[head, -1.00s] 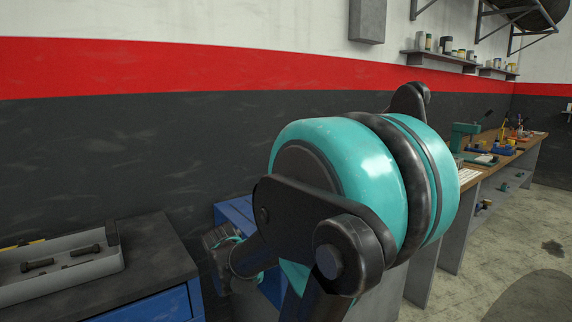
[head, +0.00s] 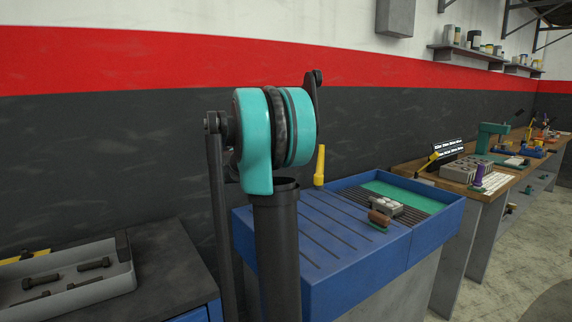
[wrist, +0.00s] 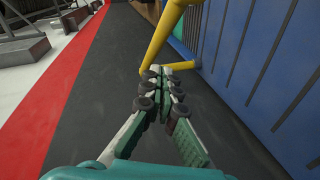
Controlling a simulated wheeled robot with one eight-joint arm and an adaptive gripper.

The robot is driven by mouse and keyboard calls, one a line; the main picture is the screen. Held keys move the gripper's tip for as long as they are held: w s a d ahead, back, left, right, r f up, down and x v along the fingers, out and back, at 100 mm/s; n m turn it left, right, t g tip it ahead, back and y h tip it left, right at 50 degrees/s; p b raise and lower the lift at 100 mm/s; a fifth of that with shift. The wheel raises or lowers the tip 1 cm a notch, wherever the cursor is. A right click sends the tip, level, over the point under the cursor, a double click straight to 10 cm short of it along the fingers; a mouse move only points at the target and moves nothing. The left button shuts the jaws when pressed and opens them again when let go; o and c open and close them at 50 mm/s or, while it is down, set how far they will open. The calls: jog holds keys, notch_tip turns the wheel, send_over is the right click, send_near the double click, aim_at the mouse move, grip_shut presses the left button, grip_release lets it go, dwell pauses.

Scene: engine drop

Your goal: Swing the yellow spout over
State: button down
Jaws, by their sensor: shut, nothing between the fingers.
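The yellow spout (head: 319,167) stands upright at the back edge of the blue wash basin (head: 318,238) in the head view. In the wrist view the yellow spout (wrist: 166,38) shows as a slanted pipe with a shorter pipe meeting it near my fingertips. My gripper (wrist: 160,80) is shut and empty, with its fingertips close beside the spout's bend; I cannot tell whether they touch it. The gripper is hidden behind my arm in the head view, and so may be part of the spout.
The basin has a ribbed left side and a green right part with a grate, where a small grey block (head: 386,206) and a brown-handled brush (head: 379,219) lie. A wall (head: 120,150) runs behind. A grey tray of bolts (head: 75,281) is at left, a cluttered workbench (head: 455,187) at right.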

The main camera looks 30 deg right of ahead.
jog(key=s+d+f, duration=0.1)
jog(key=d+f, duration=0.2)
jog(key=d, duration=0.5)
jog(key=shift+s, duration=0.2)
jog(key=shift+d, duration=0.1)
jog(key=s+d+n+t+y, duration=0.15)
jog(key=s+d, duration=0.25)
jog(key=d, duration=0.5)
jog(key=s+d+n+t, duration=0.2)
jog(key=s+d, duration=0.3)
jog(key=d, duration=0.3)
jog(key=w+d, duration=0.2)
jog(key=d, duration=0.7)
jog(key=w+d, duration=0.2)
jog(key=d, duration=0.7)
jog(key=shift+r, duration=0.2)
